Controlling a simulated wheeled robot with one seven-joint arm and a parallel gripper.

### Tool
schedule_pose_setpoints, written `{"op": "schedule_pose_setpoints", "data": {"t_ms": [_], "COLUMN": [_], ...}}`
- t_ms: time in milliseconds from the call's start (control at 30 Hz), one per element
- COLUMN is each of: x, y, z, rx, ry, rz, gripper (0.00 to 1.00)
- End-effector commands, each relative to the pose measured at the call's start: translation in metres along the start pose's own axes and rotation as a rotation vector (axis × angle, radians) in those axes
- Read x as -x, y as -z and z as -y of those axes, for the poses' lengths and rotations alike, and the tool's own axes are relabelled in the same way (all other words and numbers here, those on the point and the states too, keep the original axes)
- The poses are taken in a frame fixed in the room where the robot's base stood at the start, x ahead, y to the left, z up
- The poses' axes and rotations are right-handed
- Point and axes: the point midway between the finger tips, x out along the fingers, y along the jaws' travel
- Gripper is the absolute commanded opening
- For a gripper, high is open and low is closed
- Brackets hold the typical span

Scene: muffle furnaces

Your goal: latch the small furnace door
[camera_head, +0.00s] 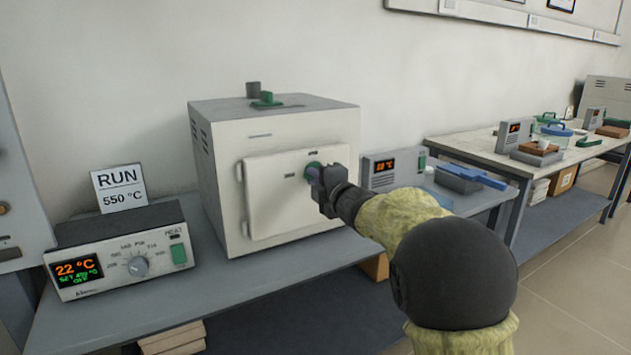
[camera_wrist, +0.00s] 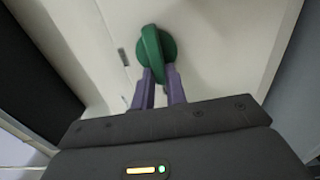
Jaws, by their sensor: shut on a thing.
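The small furnace (camera_head: 230,160) is a pale box on the grey bench. Its white door (camera_head: 275,210) lies flat against the front, with a hinge-like knob at its left edge. A green latch handle (camera_wrist: 154,50) sits on the door, and it also shows in the head view (camera_head: 312,168), partly covered by my gripper. My gripper (camera_wrist: 159,78) is shut on the lower end of the green handle, with its purple fingers on either side. In the wrist view the handle stands nearly upright, leaning slightly. Whether the latch is engaged cannot be told.
A controller (camera_head: 120,250) reading 22 °C stands left of the furnace, with a RUN 550 °C sign (camera_head: 119,188) behind it. Another controller (camera_head: 393,170) and a blue-handled tool (camera_head: 470,177) lie to the right. A second table (camera_head: 470,145) stands farther right.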

Motion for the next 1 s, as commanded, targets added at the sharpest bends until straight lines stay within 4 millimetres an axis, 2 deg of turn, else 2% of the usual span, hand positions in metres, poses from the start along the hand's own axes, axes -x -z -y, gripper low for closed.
{"op": "schedule_pose_setpoints", "data": {"t_ms": [133, 167, 267, 667, 867, 1000], "x": [0.000, 0.000, 0.000, 0.005, 0.028, 0.053], "y": [0.000, 0.000, 0.000, 0.000, 0.000, -0.001], "z": [0.001, 0.001, 0.001, 0.000, 0.000, -0.001], "rx": [0.002, 0.002, 0.001, 0.000, -0.002, -0.002], "ry": [0.002, 0.002, 0.002, 0.000, 0.001, 0.000], "rz": [-0.001, -0.001, -0.001, 0.000, 0.001, 0.002], "gripper": [0.00, 0.17, 0.35, 0.35, 0.35, 0.35]}}
